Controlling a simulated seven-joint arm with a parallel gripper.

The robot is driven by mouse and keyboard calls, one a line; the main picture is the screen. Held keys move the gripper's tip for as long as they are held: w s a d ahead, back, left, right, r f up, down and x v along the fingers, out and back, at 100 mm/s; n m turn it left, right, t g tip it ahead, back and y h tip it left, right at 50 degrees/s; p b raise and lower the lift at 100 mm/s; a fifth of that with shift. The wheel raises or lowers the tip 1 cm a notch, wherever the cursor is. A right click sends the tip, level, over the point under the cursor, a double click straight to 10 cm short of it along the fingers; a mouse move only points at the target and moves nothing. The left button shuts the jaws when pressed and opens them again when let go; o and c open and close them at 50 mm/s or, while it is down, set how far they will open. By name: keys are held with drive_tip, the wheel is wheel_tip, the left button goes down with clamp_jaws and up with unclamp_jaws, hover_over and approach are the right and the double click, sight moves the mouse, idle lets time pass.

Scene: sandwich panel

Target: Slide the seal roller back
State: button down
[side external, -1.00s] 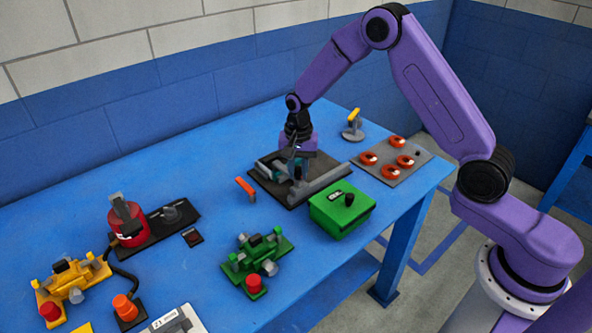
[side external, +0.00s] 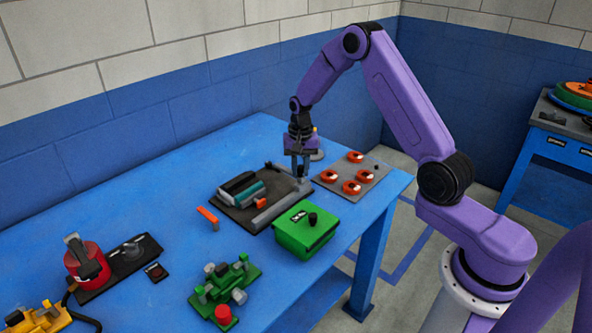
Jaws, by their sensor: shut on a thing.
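A dark base plate (side external: 279,181) lies on the blue table and bears a grey rail (side external: 275,209) along its front right edge. A layered panel of black, grey and teal strips (side external: 243,188) lies on the plate, with a small orange piece (side external: 260,203) at its near right end. My gripper (side external: 301,176) points down at the plate's right end, clear of the panel. It is shut on a small grey part, apparently the seal roller (side external: 303,184), near the rail's far end. The fingers hide much of that part.
A green box (side external: 305,235) stands close in front of the rail. A grey board with orange rings (side external: 352,181) lies just right of my gripper. A small stand is partly hidden behind my gripper. An orange-handled item (side external: 208,215) lies left of the plate.

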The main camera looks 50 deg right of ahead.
drive_tip(key=shift+d, duration=0.4)
drive_tip(key=c, duration=0.9)
unclamp_jaws()
drive_tip(key=shift+d, duration=0.1)
drive_tip(key=shift+c, duration=0.2)
drive_tip(key=shift+a, duration=0.2)
drive_tip(key=shift+r, duration=0.1)
drive_tip(key=shift+r, duration=0.35)
wheel_tip(320, 180, up, 17)
drive_tip(key=shift+f, duration=0.2)
